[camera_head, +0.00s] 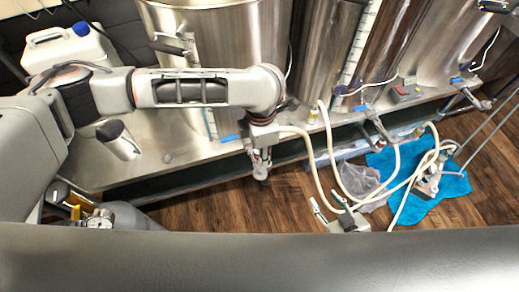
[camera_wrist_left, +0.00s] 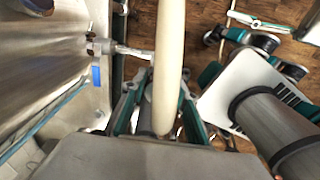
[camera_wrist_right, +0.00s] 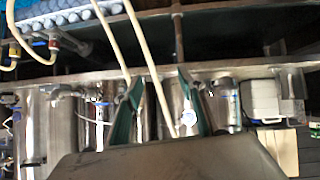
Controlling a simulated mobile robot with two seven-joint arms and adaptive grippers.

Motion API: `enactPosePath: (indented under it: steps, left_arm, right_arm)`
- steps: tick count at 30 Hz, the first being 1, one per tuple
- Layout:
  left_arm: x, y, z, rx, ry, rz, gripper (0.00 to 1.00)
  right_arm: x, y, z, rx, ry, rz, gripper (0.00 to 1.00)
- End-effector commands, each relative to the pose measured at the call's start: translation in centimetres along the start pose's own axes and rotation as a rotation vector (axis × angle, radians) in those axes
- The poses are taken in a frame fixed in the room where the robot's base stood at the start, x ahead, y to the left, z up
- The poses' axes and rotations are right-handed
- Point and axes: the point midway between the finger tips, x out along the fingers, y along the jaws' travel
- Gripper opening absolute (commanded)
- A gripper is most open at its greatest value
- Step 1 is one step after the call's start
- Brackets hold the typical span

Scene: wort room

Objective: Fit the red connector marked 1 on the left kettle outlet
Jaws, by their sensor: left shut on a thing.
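The left kettle (camera_head: 235,45) is the big steel vessel at upper left of the head view. Its outlet (camera_wrist_left: 108,48), with a blue handle (camera_wrist_left: 96,76), shows in the left wrist view and points at the hose. My left gripper (camera_head: 262,168) is close beside this outlet, shut on the end of a cream hose (camera_wrist_left: 170,50). The hose hides what is between the fingers; I cannot make out a red connector or its mark, nor whether it touches the outlet. My right gripper (camera_head: 331,205) is open, its green fingers apart, near the hanging hoses.
More steel vessels (camera_head: 325,50) stand to the right along a steel bench (camera_head: 165,165). Several cream hoses (camera_head: 330,150) hang from it towards a blue cloth (camera_head: 405,185) and a clear plastic bag (camera_head: 355,180). A white canister (camera_head: 65,50) stands at upper left. Wooden floor (camera_head: 250,210) is bare below.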

Motion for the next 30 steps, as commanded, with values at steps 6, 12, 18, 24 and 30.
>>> enactPosePath:
  steps: [6,12,18,24,30]
  left_arm:
    - [2.7,-0.1,-0.1,0.001,0.002,-0.007,0.04]
    - [4.9,-0.1,-0.1,0.0,0.002,-0.008,0.04]
    - [6.0,-0.1,0.0,-0.001,0.0,-0.004,0.04]
    - [6.3,0.0,0.0,-0.001,0.0,-0.001,0.04]
    - [6.3,0.0,0.0,-0.001,0.0,-0.001,0.04]
  right_arm:
    - [1.0,-0.3,2.7,-0.005,-0.023,-0.002,0.4]
    - [1.7,-0.1,4.0,-0.023,-0.032,0.005,0.4]
    - [2.1,0.9,2.5,-0.033,-0.004,0.022,0.4]
    - [2.2,0.9,2.2,-0.035,0.001,0.023,0.4]
    - [2.1,0.7,2.4,-0.033,-0.003,0.019,0.4]
